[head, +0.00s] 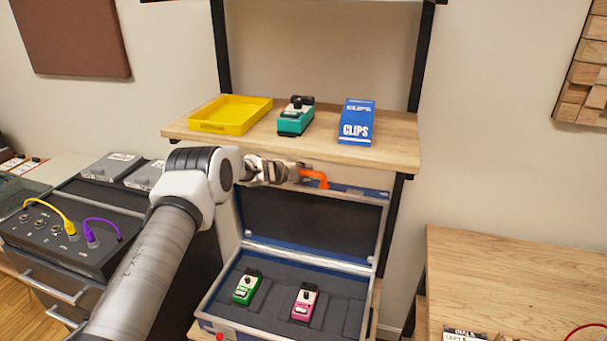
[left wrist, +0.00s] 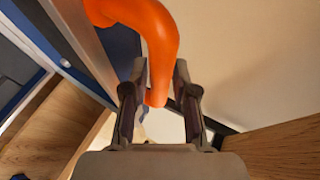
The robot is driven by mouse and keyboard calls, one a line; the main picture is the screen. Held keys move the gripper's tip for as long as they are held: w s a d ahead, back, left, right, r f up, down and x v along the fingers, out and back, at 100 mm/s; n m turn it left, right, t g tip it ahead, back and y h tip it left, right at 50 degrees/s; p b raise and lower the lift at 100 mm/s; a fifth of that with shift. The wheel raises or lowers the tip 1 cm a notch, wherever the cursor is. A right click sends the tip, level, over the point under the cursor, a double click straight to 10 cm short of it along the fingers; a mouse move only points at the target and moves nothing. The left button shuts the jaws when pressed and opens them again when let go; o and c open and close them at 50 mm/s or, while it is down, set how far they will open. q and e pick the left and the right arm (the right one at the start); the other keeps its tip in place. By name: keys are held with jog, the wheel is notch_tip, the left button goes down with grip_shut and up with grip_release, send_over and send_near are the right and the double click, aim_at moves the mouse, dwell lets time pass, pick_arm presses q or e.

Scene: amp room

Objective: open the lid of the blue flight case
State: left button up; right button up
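The blue flight case (head: 268,325) stands open below the shelf. Its lid (head: 310,217) is raised, with its dark inner lining facing me. An orange handle (head: 316,179) sits at the lid's top edge; it is large in the left wrist view (left wrist: 150,35). My left gripper (head: 303,174) is at that handle. In the left wrist view its two fingers (left wrist: 160,85) lie on either side of the handle's end and appear closed on it. My right gripper is in neither view.
A green pedal (head: 246,288) and a pink pedal (head: 305,302) lie in the case. The wooden shelf (head: 395,152) above bears a yellow tray (head: 230,115), a teal pedal (head: 296,118) and a blue clips box (head: 357,122). A wooden table (head: 510,275) stands at the right.

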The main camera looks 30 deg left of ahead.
pick_arm(q)
jog(key=shift+s, duration=0.1)
jog(key=v, duration=1.2)
jog(key=shift+d+r, duration=0.1)
